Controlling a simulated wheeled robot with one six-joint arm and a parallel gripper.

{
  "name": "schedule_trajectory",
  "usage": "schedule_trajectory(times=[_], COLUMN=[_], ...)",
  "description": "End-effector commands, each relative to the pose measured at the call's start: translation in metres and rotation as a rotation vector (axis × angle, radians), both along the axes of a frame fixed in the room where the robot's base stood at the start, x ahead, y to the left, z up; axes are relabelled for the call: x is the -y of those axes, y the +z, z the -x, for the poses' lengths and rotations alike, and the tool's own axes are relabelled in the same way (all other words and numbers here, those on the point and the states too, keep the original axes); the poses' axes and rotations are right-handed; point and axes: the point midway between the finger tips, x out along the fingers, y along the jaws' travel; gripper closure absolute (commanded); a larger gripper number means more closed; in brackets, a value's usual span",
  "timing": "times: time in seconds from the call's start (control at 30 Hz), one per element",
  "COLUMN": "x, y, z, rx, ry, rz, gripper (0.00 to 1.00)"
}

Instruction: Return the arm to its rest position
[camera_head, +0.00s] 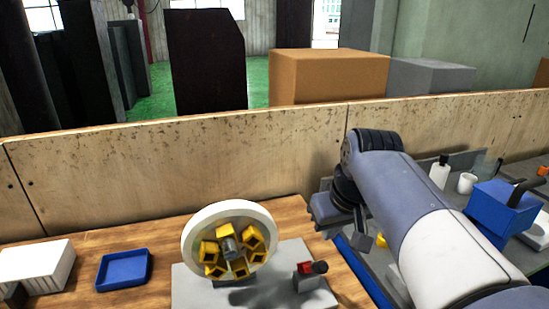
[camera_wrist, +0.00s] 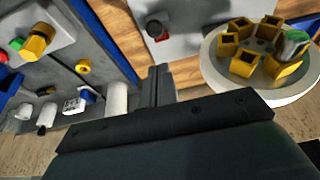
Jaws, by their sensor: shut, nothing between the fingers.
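My arm (camera_head: 420,215) reaches up from the lower right in the head view and bends down at its far end, above the right part of the bench. My gripper (camera_wrist: 158,72) shows in the wrist view as two dark fingers side by side, shut and empty. It is apart from the round white fixture with yellow blocks (camera_wrist: 214,78), which stands to its right there. In the head view the fixture (camera_head: 187,246) stands left of my arm's end. The fingertips are hard to make out in the head view.
A red and black knob (camera_head: 310,268) sits on the grey plate by the fixture. A blue tray (camera_head: 123,285) and a white ribbed box (camera_head: 36,270) lie left. A blue box (camera_head: 495,210), a white bottle (camera_head: 439,174) and a cup (camera_head: 467,183) stand right. A wooden wall (camera_head: 180,165) runs behind.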

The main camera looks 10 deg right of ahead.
Motion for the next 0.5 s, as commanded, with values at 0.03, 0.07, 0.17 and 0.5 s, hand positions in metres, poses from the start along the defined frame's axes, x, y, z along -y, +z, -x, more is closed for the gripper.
schedule_trajectory(times=[0.03,0.07,0.17,0.5], x=[0.000,0.000,0.000,-0.003], y=[0.000,0.000,-0.001,-0.044], z=[0.000,0.000,0.000,-0.015], rx=[0.000,0.000,-0.001,-0.007], ry=[0.000,0.000,0.000,0.001], rz=[0.000,0.000,0.000,0.000], gripper=[1.00,1.00,1.00,1.00])
